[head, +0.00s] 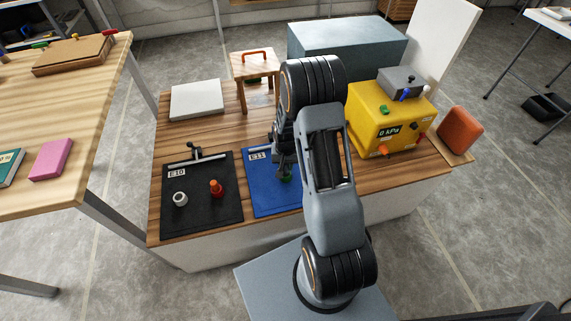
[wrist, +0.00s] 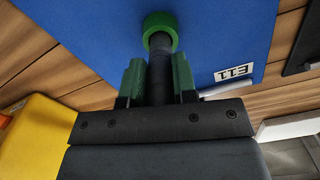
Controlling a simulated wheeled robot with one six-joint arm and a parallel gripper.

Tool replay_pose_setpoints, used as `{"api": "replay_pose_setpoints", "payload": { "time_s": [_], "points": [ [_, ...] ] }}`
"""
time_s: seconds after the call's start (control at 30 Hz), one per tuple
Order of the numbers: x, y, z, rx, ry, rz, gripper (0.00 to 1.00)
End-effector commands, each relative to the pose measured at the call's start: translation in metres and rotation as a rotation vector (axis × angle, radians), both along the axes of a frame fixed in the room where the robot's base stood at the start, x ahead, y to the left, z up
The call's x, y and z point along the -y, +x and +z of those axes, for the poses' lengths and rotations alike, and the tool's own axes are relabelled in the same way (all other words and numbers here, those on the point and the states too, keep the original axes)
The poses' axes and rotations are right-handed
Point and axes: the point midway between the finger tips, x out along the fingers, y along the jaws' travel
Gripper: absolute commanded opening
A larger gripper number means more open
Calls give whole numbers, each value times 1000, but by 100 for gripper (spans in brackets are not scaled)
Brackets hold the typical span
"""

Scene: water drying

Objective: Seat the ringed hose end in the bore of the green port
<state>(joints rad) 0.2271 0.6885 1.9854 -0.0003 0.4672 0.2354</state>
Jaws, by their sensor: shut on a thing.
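My gripper (wrist: 157,72) is shut on a dark cylindrical hose end (wrist: 160,46), held between its two green-sided fingers. A thick green ring (wrist: 160,22) surrounds the far end of the hose end, over the blue mat. In the head view my gripper (head: 285,163) is above the blue mat, with the green ring (head: 286,178) just below it. Whether the ring touches the mat cannot be told. A small green fitting (head: 384,109), likely the green port, is on top of the yellow box (head: 365,118), to the right of my arm. Its bore is too small to make out.
The blue mat (head: 262,195) is marked E11. The black mat (head: 178,218), marked E10, holds a pale ring (head: 180,199) and an orange-red fitting (head: 216,188). A wooden stool (head: 254,66) and a grey slab (head: 197,100) stand behind. The yellow box also has orange and blue fittings.

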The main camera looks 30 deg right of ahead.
Motion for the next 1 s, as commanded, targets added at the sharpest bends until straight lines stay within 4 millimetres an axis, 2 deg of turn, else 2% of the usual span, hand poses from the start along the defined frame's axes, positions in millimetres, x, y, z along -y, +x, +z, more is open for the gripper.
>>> {"api": "replay_pose_setpoints", "payload": {
  "time_s": [0.67,0.7,1.0],
  "points": [
    [0,0,-18,0,0,0,0],
    [0,0,-17,1,0,0,29],
    [0,0,-16,0,0,0,56]
  ]
}}
